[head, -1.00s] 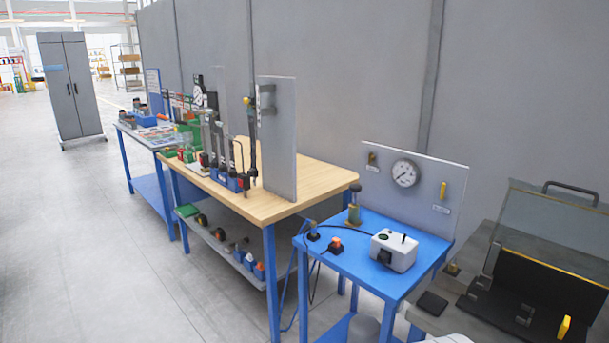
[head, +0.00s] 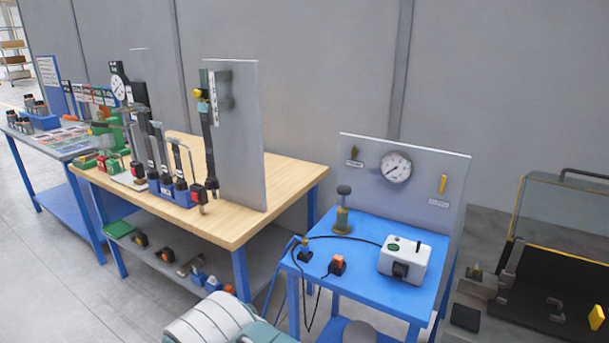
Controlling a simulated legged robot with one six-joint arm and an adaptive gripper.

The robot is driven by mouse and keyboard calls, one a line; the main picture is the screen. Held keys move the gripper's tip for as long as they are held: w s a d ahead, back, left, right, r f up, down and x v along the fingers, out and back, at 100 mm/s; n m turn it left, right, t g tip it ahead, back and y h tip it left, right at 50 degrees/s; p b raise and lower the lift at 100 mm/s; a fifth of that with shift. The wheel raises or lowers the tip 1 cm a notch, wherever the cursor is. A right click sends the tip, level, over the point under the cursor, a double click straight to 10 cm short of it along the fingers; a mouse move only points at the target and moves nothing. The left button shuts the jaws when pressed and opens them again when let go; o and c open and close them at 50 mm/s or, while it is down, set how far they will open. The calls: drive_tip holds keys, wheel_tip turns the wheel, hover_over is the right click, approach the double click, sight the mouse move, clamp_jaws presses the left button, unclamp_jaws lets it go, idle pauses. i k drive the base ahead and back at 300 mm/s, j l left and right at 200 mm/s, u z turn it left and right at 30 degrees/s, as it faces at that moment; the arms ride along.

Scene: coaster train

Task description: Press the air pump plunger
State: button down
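The air pump (head: 342,220) stands upright on the blue table, toward its back left corner. It has a brass-coloured body on a small base. Its plunger (head: 343,190) has a dark round knob on top and stands up above the body. A dark hose or cable runs across the table near the pump's base. Nothing touches the plunger. My gripper is not in view, so its distance from the pump cannot be told.
The blue table (head: 400,299) also holds a white box (head: 404,259), an orange-topped switch (head: 337,265) and a backboard with a gauge (head: 396,167). A wooden workbench (head: 240,226) stands left. A dark open-lidded case (head: 560,270) is at right. Loose cables hang at the table's front left.

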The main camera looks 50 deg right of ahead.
sight(343, 189)
drive_tip(key=i+z, duration=0.3)
drive_tip(key=i+j+z, duration=0.1)
drive_tip(key=i+z, duration=0.3)
drive_tip(key=z, duration=0.3)
drive_tip(key=i+z, duration=0.15)
drive_tip(key=z, duration=0.2)
drive_tip(key=i+z, duration=0.1)
drive_tip(key=z, duration=0.3)
drive_tip(key=i+j+z, duration=0.1)
drive_tip(key=z, duration=0.25)
drive_tip(key=i+z, duration=0.2)
drive_tip(key=z, duration=0.15)
drive_tip(key=i+j+z, duration=0.1)
drive_tip(key=z, duration=0.2)
